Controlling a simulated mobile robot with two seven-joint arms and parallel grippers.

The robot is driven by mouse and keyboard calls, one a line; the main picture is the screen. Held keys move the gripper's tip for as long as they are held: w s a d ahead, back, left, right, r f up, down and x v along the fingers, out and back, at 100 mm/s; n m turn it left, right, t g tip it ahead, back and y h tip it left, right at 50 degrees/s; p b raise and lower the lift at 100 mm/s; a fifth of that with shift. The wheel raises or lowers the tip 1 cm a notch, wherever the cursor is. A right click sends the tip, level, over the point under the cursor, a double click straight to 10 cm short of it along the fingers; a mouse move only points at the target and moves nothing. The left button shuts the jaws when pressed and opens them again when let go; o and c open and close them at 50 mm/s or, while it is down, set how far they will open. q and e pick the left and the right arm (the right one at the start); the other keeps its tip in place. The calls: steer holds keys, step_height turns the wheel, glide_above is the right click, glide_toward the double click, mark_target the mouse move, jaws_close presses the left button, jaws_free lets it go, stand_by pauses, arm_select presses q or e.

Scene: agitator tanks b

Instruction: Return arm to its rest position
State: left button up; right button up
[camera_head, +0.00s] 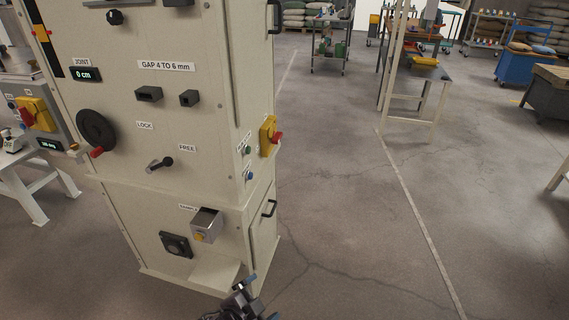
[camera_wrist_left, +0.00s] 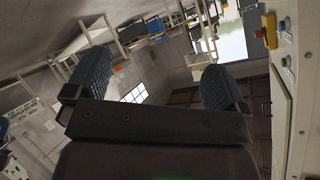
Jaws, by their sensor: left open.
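My left gripper (camera_head: 243,294) shows at the bottom of the head view, in front of the foot of the beige machine cabinet (camera_head: 180,165). In the left wrist view its two dark ribbed fingers (camera_wrist_left: 155,92) stand wide apart with nothing between them. The cabinet's side shows at the right edge of that view (camera_wrist_left: 292,120), beside the fingers. I cannot tell whether the gripper touches anything. My right gripper is not in view.
The cabinet carries a black handwheel (camera_head: 95,130), a lock lever (camera_head: 160,163), a metal box (camera_head: 206,225) and a yellow-red switch (camera_head: 269,136). The floor to its right (camera_head: 350,220) is clear. Carts and tables stand farther back, including a blue cart (camera_head: 524,70).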

arm_select(q)
steer(key=s+a+r+n+t+y+p, duration=0.1)
steer(key=s+a+r+n+t+y, duration=0.1)
steer(key=s+a+r+n, duration=0.4)
steer(key=s+a+r+n+t+y+p, duration=0.1)
steer(key=a+r+n, duration=0.2)
steer(key=a, duration=0.4)
steer(key=s+a+f+n+g+y+p, duration=0.1)
steer(key=s+a+f+y, duration=0.1)
steer(key=s+a, duration=0.2)
steer(key=s+a+f+n+g+y, duration=0.1)
steer(key=s+a+f+n, duration=0.1)
steer(key=s, duration=0.8)
steer(key=shift+s+a+f+n+y+p, duration=0.2)
steer(key=shift+a+f+n+y+p, duration=0.25)
steer(key=shift+a, duration=0.75)
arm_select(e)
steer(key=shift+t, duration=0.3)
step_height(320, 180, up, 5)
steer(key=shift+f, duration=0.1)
arm_select(q)
steer(key=shift+f, duration=0.1)
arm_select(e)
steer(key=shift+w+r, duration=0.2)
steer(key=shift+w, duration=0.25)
